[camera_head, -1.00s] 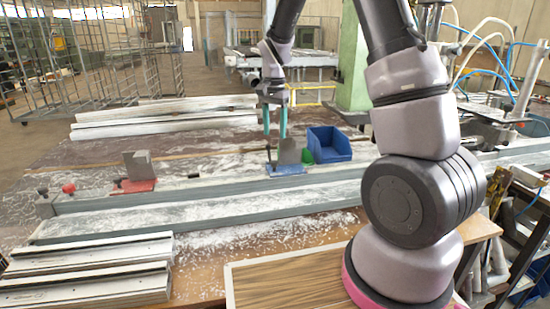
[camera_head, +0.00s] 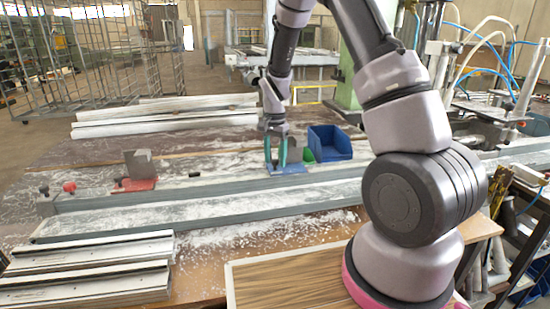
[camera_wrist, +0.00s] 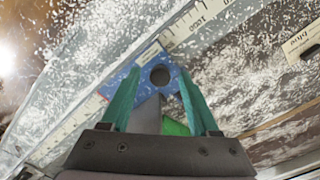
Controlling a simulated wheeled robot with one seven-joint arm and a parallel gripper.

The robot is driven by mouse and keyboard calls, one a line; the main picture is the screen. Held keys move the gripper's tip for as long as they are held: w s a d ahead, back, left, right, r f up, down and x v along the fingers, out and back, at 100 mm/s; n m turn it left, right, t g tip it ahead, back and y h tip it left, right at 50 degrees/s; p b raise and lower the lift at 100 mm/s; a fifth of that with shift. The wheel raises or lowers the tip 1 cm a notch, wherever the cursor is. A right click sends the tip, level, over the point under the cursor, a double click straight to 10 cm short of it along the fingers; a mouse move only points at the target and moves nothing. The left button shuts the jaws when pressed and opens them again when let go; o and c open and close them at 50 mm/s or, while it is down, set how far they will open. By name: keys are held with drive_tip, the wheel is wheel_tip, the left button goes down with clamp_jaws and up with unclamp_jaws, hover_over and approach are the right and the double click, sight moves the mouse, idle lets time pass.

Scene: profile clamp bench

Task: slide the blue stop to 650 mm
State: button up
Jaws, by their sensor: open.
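The blue stop (camera_head: 289,169) sits on the long grey rail (camera_head: 215,187), right of the red stop (camera_head: 138,184). My gripper (camera_head: 276,158) is lowered over the blue stop with its teal fingers open. In the wrist view, the blue stop (camera_wrist: 174,84) has a dark round knob or hole, and its grey upright plate (camera_wrist: 147,115) stands between the two fingers. I cannot tell whether the fingers touch it. A pale scale (camera_wrist: 190,27) runs along the rail, with "1000" readable beyond the stop. The reading at the stop is too small to tell.
White profiles (camera_head: 165,115) lie at the back left, and more profiles (camera_head: 90,268) lie at the front left. The rail between the red and blue stops looks clear apart from pale shavings.

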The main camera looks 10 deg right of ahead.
clamp_jaws()
idle(1.3)
